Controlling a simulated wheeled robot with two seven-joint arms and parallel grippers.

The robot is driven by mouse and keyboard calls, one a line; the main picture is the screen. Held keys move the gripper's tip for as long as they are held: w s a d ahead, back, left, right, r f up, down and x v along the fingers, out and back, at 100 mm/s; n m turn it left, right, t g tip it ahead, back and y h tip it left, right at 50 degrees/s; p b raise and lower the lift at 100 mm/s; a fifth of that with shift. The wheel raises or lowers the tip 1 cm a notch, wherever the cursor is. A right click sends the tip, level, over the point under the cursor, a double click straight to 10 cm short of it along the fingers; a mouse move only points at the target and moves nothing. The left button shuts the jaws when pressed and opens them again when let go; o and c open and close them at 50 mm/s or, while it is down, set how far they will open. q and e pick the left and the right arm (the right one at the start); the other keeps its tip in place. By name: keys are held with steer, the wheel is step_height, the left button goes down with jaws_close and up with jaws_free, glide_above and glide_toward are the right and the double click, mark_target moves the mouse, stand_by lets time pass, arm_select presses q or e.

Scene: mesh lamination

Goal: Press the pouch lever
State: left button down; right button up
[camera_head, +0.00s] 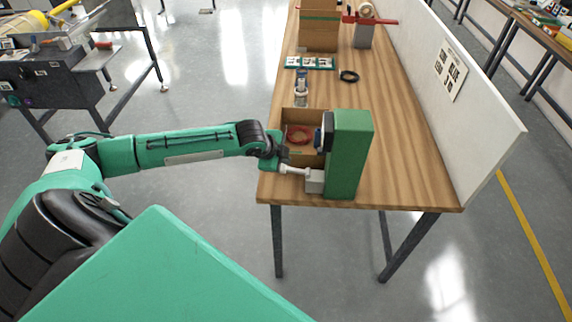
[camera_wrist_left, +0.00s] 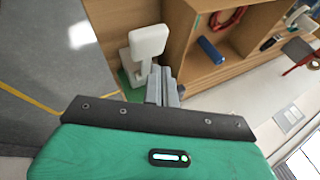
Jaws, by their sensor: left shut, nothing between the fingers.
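A tall green machine (camera_head: 350,150) stands at the near end of the wooden table. A pale lever (camera_head: 296,171) sticks out to the left from a light grey block (camera_head: 315,182) low on its side. My left gripper (camera_head: 279,166) is beside the lever's outer end; whether they touch cannot be told. My right gripper is not in view.
An open cardboard box (camera_head: 290,133) holding a red ring (camera_head: 299,136) sits behind the lever. A can (camera_head: 301,88), cards (camera_head: 310,62) and a black ring (camera_head: 349,76) lie farther back. A white partition (camera_head: 450,80) lines the right edge. The table's middle right is clear.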

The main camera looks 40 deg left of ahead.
mark_target(290, 169)
arm_select(q)
steer(key=shift+w+d, duration=0.15)
steer(key=r+p, duration=0.3)
steer(key=d+r+p, duration=0.1)
steer(key=r+p, duration=0.1)
steer(key=shift+w, duration=0.3)
steer(key=shift+f, duration=0.1)
stand_by(2.3)
